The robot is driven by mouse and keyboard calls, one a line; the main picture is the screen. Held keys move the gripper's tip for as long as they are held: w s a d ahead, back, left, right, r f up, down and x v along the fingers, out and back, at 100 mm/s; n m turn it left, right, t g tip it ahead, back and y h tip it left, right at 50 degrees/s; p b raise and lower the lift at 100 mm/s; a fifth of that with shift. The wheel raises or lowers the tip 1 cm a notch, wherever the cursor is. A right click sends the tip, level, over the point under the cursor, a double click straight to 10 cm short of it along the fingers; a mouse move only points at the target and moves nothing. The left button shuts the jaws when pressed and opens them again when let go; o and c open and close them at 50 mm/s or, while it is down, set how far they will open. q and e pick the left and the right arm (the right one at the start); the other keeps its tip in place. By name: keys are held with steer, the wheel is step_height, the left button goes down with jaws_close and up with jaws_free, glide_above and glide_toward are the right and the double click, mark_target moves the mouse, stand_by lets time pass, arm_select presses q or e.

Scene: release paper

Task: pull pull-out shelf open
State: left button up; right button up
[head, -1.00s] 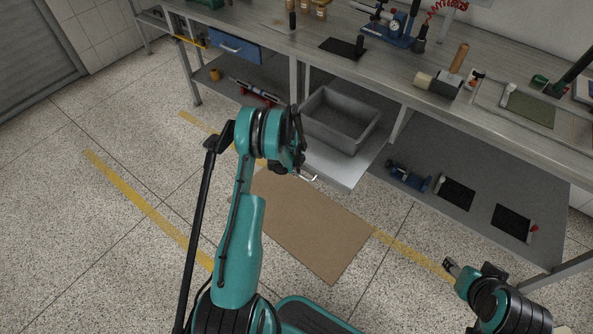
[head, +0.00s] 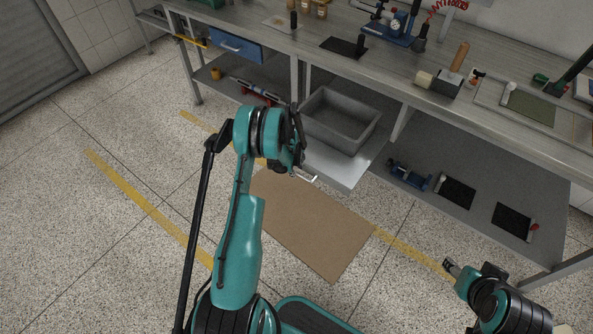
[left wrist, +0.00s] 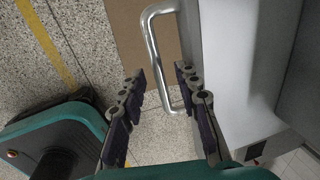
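The pull-out shelf (head: 349,174) is a light grey board under the workbench. It sticks out past the bench front and bears a grey bin (head: 335,124). Its metal handle (head: 306,177) is on the front edge, partly hidden by my left gripper (head: 298,166). In the left wrist view, the handle (left wrist: 151,40) is a bright bent bar on the shelf front (left wrist: 225,70). My left gripper's fingers (left wrist: 161,75) are open, one on each side of the bar, with gaps visible. My right gripper (head: 451,265) is low at the right, away from the shelf; its finger opening is unclear.
The workbench (head: 390,75) carries tools and has a blue drawer (head: 234,45). A lower shelf (head: 420,196) at the right holds a blue tool and dark plates. A brown mat (head: 308,230) lies on the floor before the pull-out shelf.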

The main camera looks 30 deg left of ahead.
arm_select(q)
step_height(320, 180, up, 11)
steer(key=s, duration=0.2)
steer(key=shift+s+a, duration=0.1)
stand_by(0.4)
steer(key=s+d+r+n+t, duration=0.1)
steer(key=s+d+r+n, duration=0.25)
steer(key=r, duration=0.25)
steer(key=s+d+r+n, duration=0.2)
steer(key=d+r, duration=0.3)
steer(key=r, duration=0.2)
steer(key=s+d+r+n+t, duration=0.1)
steer(key=s+d+r+n, duration=0.1)
steer(key=d+r+n, duration=0.3)
steer(key=s+d+r+n+t, duration=0.1)
steer(key=s+d+n, duration=0.3)
steer(key=s, duration=0.4)
steer(key=s+d+r+n+t, duration=0.2)
steer(key=s+d+r+n, duration=0.2)
steer(key=s, duration=0.4)
steer(key=shift+s+d+r, duration=0.15)
steer(key=shift+d+r, duration=0.05)
steer(key=shift+d, duration=0.1)
